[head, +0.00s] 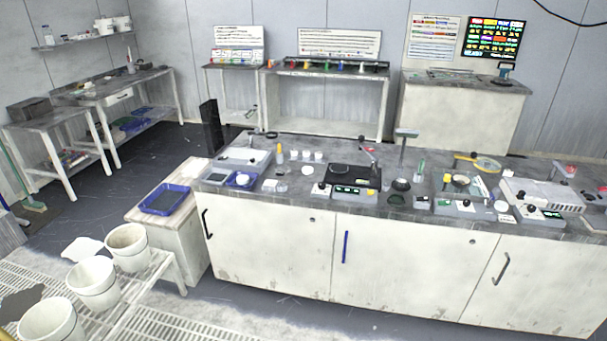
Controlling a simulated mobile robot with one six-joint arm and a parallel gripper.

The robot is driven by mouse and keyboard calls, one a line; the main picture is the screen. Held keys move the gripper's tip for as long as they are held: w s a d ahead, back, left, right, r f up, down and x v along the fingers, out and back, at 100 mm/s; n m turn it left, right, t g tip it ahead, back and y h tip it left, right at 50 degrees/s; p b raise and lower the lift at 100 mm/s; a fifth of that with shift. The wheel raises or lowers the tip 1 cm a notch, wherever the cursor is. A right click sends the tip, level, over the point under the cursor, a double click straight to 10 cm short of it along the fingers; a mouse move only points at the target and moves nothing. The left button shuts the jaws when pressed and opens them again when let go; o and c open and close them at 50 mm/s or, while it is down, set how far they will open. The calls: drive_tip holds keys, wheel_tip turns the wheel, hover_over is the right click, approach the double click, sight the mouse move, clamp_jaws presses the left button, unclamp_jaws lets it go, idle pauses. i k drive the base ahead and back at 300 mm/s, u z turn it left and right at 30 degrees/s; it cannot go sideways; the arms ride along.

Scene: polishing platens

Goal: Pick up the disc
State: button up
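Several small round pieces lie on the grey bench top (330,211), and I cannot tell which one is the disc. A white round piece (243,180) sits in a small blue tray at the left end of the bench. A dark round piece (401,184) is near the middle. A yellow-rimmed round piece (487,164) is toward the right. A small pale round piece (307,170) lies left of a black flat-topped device (353,177). My gripper is not in view.
White cabinets (270,246) with handles form the bench front. A blue tray (165,199) rests on a side stand at left. White buckets (93,284) stand on a slatted rack at lower left. Tables line the back walls. Dark floor is open behind the bench at left.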

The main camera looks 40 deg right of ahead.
sight(306, 169)
drive_tip(key=z, duration=0.05)
drive_tip(key=i, duration=1)
drive_tip(key=u, duration=0.05)
